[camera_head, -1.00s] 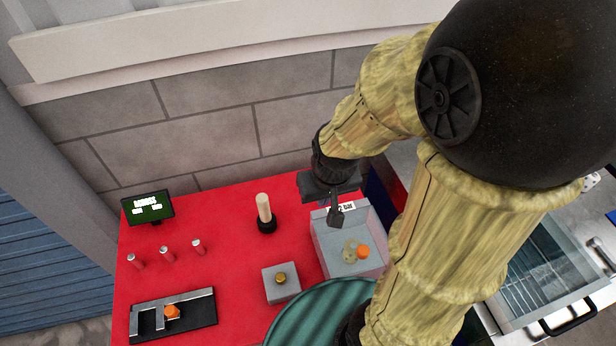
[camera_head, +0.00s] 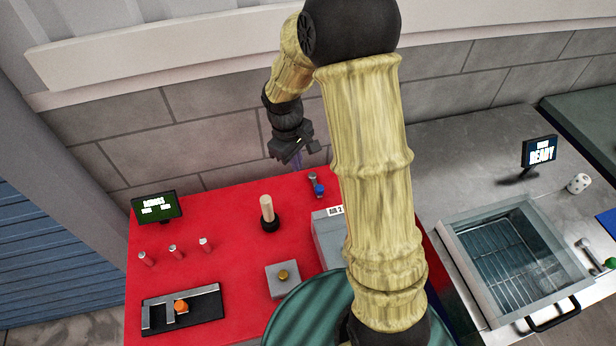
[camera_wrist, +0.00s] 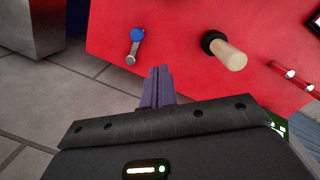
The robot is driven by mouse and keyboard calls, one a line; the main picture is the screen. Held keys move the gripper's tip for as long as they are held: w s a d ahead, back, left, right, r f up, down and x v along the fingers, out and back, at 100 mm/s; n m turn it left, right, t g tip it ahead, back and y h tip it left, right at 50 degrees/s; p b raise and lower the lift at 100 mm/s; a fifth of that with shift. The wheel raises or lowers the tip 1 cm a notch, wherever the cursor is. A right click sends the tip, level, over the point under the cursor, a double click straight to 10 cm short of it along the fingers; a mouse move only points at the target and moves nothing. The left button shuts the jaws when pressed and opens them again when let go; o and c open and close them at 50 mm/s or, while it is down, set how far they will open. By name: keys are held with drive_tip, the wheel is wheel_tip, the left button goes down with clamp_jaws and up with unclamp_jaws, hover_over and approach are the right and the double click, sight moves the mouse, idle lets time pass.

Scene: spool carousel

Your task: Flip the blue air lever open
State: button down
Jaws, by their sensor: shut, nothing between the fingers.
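The blue air lever (camera_head: 317,187) is a small grey metal handle with a blue knob. It sits near the back edge of the red table top, behind the grey box labelled AIR. In the wrist view the lever (camera_wrist: 134,47) is left of and beyond my fingertips, its blue knob toward the top. My gripper (camera_head: 297,161) is near the back edge of the table, up and left of the lever in the head view. Its purple fingers (camera_wrist: 158,78) are shut together, empty, and appear apart from the lever.
The grey AIR box (camera_head: 328,233) is partly hidden by my arm. A wooden-topped peg (camera_head: 267,208) stands left of the lever. Several red pins (camera_head: 174,251), a black fixture (camera_head: 182,325) and a grey button block (camera_head: 283,278) are further left and forward. The wall is close behind.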

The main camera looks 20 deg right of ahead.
drive_tip(key=w+a+f+n+g+h+p, duration=0.1)
drive_tip(key=w+f+n+p, duration=0.1)
drive_tip(key=w, duration=0.3)
drive_tip(key=shift+w+a+f+n, duration=0.4)
drive_tip(key=shift+f+n, duration=0.35)
drive_tip(key=shift+n, duration=0.15)
drive_tip(key=p, duration=0.3)
approach(316, 184)
drive_tip(key=a+f, duration=0.2)
drive_tip(key=s+a+f, duration=0.1)
drive_tip(key=a+f, duration=0.1)
drive_tip(key=shift+s+a+f, duration=0.15)
drive_tip(key=shift+a+f, duration=0.1)
drive_tip(key=shift+a, duration=0.1)
drive_tip(key=s+d+p, duration=0.1)
drive_tip(key=d+p, duration=0.1)
drive_tip(key=d, duration=0.1)
drive_tip(key=shift+s, duration=0.4)
drive_tip(key=shift+s+d, duration=0.15)
drive_tip(key=shift+f, duration=0.2)
